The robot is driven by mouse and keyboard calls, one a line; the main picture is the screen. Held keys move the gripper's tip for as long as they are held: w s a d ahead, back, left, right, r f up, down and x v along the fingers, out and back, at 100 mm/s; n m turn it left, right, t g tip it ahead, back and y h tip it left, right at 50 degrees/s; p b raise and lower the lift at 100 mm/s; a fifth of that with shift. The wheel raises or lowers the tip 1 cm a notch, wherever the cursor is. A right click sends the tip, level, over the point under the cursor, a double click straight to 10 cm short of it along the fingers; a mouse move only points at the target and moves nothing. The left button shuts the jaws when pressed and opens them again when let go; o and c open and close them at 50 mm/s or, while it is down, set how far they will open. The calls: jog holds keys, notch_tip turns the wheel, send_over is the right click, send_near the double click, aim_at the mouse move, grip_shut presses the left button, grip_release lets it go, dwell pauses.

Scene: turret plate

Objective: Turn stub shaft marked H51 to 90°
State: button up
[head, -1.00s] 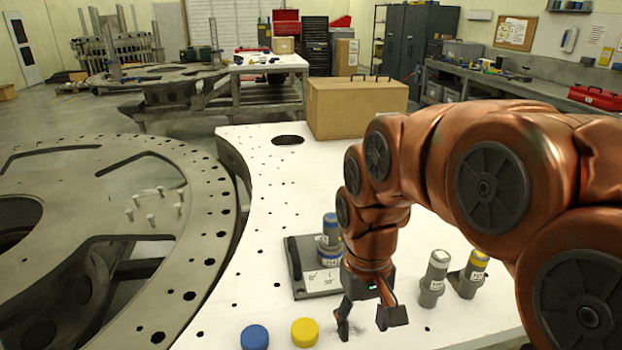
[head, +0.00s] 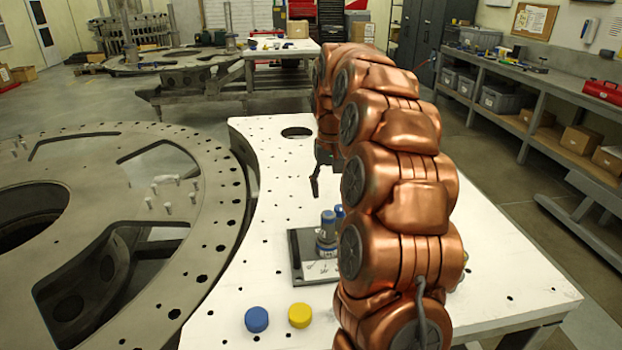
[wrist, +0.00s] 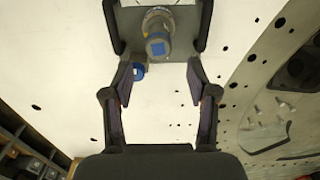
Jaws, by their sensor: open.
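A grey stub shaft with blue bands (head: 327,236) stands upright on a dark base plate (head: 305,270) on the white table. Its markings are too small to read. In the wrist view the shaft (wrist: 157,38) shows from above, with a blue patch on its top, beyond my fingertips. My gripper (head: 315,185) is behind and above the base plate in the head view, partly hidden by my arm. In the wrist view my gripper (wrist: 159,80) is open, its fingers apart with nothing between them. A second blue-topped part (head: 340,213) stands just behind the shaft.
A blue cap (head: 257,319) and a yellow cap (head: 300,315) lie at the table's front. A large slotted metal ring (head: 215,250) is at the left. The white table (head: 500,265) is clear at the right. My arm hides part of its middle.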

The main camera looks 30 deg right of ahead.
aim_at(328, 213)
jog(key=shift+w+d, duration=0.35)
jog(key=shift+w, duration=0.1)
jog(key=shift+f, duration=0.15)
jog(key=shift+f+b, duration=0.4)
jog(key=shift+f, duration=1.95)
jog(key=shift+f+b, duration=1.3)
jog(key=shift+f, duration=0.65)
jog(key=c, duration=0.9)
